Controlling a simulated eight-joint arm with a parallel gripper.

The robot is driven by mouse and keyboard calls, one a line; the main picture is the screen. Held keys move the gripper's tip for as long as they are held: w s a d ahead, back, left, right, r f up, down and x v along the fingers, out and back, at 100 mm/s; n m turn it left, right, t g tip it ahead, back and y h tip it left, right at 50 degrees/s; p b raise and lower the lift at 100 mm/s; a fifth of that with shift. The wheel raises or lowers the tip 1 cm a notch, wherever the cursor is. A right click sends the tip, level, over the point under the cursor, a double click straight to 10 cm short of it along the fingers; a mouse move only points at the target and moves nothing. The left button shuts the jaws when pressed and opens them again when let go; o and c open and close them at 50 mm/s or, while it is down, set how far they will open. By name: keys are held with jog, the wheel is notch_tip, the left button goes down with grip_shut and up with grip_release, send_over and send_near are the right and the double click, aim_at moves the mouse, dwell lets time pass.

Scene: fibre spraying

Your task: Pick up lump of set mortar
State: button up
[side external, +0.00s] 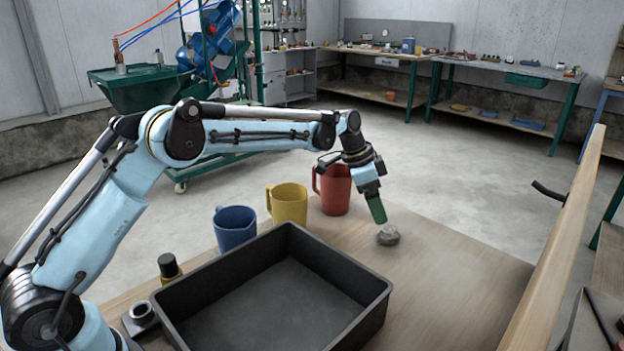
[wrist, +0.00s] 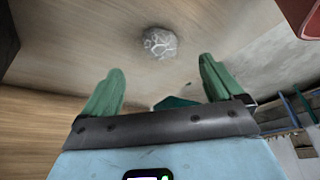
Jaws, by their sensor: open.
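The lump of set mortar (side external: 388,235) is a small grey rounded piece on the wooden table, right of the red jug. It also shows in the wrist view (wrist: 160,43), with pale veins on its surface, beyond the fingertips and between their lines. My gripper (side external: 379,221) has green fingers and points down just above and left of the lump in the side view. In the wrist view my gripper (wrist: 162,75) is open, with its two green fingers wide apart and nothing between them. I cannot tell from the side view whether a finger touches the lump.
A black tray (side external: 372,311) fills the table's front. Blue (side external: 235,230), yellow (side external: 288,205) and red (side external: 335,190) jugs stand along the left and back. A wooden rail (side external: 560,255) runs along the right. The tabletop right of the lump is clear.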

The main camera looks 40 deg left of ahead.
aim_at(387, 229)
jog(key=shift+x, duration=4.35)
jog(key=shift+d, duration=0.1)
jog(key=shift+c, duration=0.2)
jog(key=shift+r, duration=0.1)
jog(key=c, duration=1.1)
